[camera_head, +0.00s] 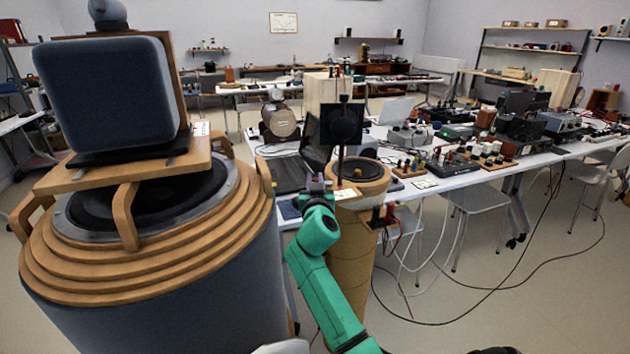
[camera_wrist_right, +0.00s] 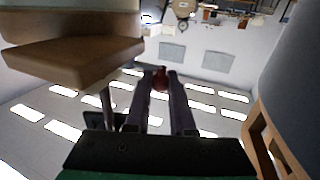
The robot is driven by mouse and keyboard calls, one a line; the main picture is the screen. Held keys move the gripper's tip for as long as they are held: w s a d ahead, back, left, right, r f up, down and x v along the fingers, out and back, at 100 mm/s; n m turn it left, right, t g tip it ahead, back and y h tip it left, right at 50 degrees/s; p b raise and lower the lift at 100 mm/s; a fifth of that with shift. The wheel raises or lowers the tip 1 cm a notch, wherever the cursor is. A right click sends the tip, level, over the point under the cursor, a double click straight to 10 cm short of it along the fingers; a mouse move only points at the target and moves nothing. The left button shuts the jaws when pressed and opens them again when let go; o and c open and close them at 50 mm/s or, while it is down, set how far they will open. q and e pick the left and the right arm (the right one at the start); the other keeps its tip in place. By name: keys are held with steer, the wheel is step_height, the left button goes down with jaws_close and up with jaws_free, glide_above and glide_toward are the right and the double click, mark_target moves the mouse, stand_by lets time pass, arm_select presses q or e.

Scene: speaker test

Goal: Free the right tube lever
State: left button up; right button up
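The right tube (camera_head: 350,275) is a tan cylinder with a round black driver in its wooden top, right of the big speaker. A dark square plate with a round disc stands above it on a thin post. My green right arm reaches up to its near left side, with the right gripper (camera_head: 318,190) beside the rim. In the wrist view, a small red knob (camera_wrist_right: 160,78), likely the lever's end, sits between the right gripper's fingertips (camera_wrist_right: 160,75). Both fingers appear to touch it. The rest of the lever is hidden. My left gripper is out of view.
A large round wooden-ringed speaker (camera_head: 150,310) carries a blue-grey box (camera_head: 108,95) on the left, close to my right arm. A bench (camera_head: 455,180) full of devices stands behind the tube. Cables cross the floor at the right.

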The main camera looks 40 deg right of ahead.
mark_target(328, 185)
jaws_close()
steer(key=shift+s+r+n+t+y+p, duration=0.1)
steer(key=shift+n+t+y+p, duration=0.25)
steer(key=shift+p, duration=0.45)
steer(key=s+n+y+p, duration=0.1)
steer(key=n+y+p, duration=0.1)
steer(key=y, duration=0.3)
steer(key=s+n+t+y+p, duration=0.1)
steer(key=n+y, duration=0.4)
steer(key=s+n+t+y+p, duration=0.1)
steer(key=n+y+p, duration=0.1)
steer(key=y, duration=0.4)
steer(key=shift+s+d+f+n+p, duration=0.3)
steer(key=shift+d+f+n, duration=0.1)
steer(key=shift+n, duration=0.45)
steer(key=shift+s+r+n+g+y+b, duration=0.15)
steer(key=shift+r+n+g+y+b, duration=0.1)
steer(key=shift+n+g+y+b, duration=0.5)
steer(key=shift+d+t, duration=0.1)
steer(key=shift+t, duration=0.2)
